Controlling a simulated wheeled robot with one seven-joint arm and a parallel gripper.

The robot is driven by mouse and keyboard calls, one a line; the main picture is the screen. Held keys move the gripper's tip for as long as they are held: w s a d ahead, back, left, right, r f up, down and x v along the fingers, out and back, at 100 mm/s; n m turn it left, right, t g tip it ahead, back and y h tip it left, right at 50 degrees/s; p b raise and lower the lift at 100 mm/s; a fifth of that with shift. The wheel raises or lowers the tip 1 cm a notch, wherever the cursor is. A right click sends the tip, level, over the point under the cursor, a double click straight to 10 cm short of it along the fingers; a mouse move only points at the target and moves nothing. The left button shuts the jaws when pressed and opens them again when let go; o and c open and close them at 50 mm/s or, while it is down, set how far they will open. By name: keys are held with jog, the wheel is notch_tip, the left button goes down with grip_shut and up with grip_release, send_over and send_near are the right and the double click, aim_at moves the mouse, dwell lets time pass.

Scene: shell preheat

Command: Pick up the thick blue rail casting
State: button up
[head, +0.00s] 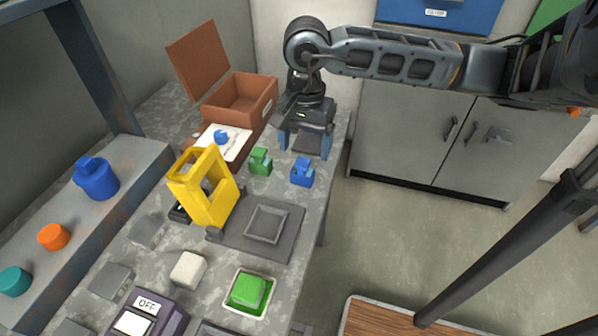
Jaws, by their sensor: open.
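A small blue block-like casting (302,173) with a raised part on top sits on the grey worktop near its right edge. I take it for the blue rail casting; its thickness is hard to judge from here. My gripper (304,149) is open, with its blue-tipped fingers apart and pointing down. It is above or just behind the blue casting in the head view, apart from it, and nothing shows between the fingers. A similar green casting (260,161) stands to the left of the blue one.
A yellow frame (208,190) stands left, by a grey plate with a square recess (268,224). An open brown box (240,98) is behind. A white sheet (233,147) bears a small blue piece (222,137). A green button (248,289) is in front; a shelf (120,211) holds colored pieces.

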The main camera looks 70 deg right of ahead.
aim_at(303, 162)
jog(key=shift+w+a+f+p, duration=0.1)
jog(key=shift+f+p, duration=0.3)
jog(key=shift+f, duration=1.25)
jog(key=shift+w+a+f+p, duration=0.1)
jog(key=shift+f+p, duration=0.25)
jog(key=shift+f, duration=1.25)
jog(key=c, duration=1.3)
